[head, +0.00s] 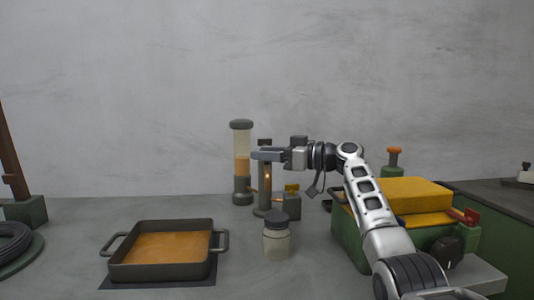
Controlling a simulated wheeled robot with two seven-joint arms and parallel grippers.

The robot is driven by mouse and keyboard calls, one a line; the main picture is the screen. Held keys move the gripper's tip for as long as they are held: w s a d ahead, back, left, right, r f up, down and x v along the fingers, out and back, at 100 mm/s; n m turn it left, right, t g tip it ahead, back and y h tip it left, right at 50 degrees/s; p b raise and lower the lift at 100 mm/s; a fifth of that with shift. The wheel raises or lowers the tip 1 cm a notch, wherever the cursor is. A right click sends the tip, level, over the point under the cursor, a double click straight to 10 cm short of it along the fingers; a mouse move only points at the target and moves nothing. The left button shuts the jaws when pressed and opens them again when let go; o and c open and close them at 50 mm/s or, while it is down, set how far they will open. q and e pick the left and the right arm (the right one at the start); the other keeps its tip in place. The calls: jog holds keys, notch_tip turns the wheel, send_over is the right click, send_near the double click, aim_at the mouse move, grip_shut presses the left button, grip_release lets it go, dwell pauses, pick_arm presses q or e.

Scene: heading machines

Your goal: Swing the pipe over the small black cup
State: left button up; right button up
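My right gripper (268,155) reaches in from the right and points left, at the top of a dark upright post (262,192) with a thin copper-coloured pipe (268,178). The fingers overlap the post's top; I cannot tell whether they touch it or how far apart they are. A small black round piece (275,216) tops a pale jar (276,242) in front of the post. I cannot tell whether it is the cup or a lid. My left gripper is out of view.
A clear cylinder with amber liquid (242,168) stands behind left of the post. A black pan with orange contents (113,271) lies front left. A green machine with a yellow top (416,190) stands right, under my arm. The counter between pan and jar is clear.

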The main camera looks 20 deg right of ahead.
jog(key=shift+r, duration=0.1)
jog(key=shift+r, duration=0.2)
notch_tip(320, 180, up, 3)
jog(key=shift+f, duration=0.2)
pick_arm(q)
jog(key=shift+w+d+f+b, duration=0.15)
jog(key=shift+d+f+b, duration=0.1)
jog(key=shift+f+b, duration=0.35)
pick_arm(e)
jog(key=s+a+r, duration=0.2)
jog(key=s+r, duration=0.3)
jog(key=s, duration=0.1)
jog(key=s+a+r, duration=0.3)
jog(key=s+r, duration=0.1)
jog(key=s, duration=0.3)
jog(key=shift+a+r, duration=0.3)
jog(key=shift+r, duration=0.1)
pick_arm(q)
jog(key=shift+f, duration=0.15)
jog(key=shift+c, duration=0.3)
pick_arm(e)
jog(key=shift+w, duration=0.1)
